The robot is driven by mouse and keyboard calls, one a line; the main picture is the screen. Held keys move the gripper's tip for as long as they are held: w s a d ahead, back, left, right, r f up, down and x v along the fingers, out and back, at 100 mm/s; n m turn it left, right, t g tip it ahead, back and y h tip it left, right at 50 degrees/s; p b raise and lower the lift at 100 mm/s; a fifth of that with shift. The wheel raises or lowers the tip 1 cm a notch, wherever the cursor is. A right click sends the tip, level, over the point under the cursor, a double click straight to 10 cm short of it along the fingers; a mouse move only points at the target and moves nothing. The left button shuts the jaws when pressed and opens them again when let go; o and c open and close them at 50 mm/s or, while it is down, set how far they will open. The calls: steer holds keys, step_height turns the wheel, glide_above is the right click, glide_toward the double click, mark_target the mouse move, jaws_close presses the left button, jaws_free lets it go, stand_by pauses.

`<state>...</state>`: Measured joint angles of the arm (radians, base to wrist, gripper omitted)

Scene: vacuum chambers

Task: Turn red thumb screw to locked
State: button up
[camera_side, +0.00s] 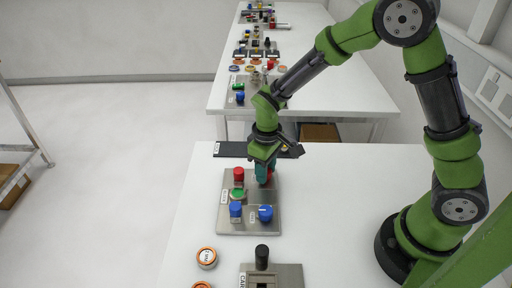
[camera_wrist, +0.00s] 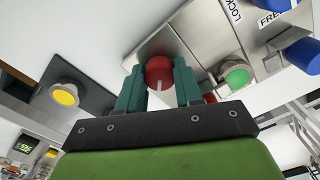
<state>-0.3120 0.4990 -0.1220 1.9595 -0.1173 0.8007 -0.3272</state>
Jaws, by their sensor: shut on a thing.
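The red thumb screw (camera_wrist: 159,72) is a round red knob with a pale line on its face. It stands on a metal plate (camera_side: 232,228). In the wrist view my gripper (camera_wrist: 160,84) has one teal finger on each side of the red knob, closed on it. In the side view my gripper (camera_side: 264,173) points down at the plate's back right, and the fingers hide most of the knob. LOCK and FREE labels (camera_wrist: 272,14) show on the plate, partly cut off by the frame.
The same plate carries another red knob (camera_side: 239,174), a green knob (camera_side: 237,194) and two blue knobs (camera_side: 265,213). A dark strip with a yellow knob (camera_wrist: 64,95) lies behind. A black-handled device (camera_side: 262,257) and orange-rimmed discs (camera_side: 206,257) are in front.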

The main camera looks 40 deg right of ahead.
steer(key=m, duration=0.4)
steer(key=shift+m, duration=0.3)
steer(key=m, duration=0.4)
steer(key=shift+r, duration=0.1)
stand_by(0.4)
steer(key=o, duration=1)
steer(key=shift+o, duration=0.2)
step_height(320, 180, up, 17)
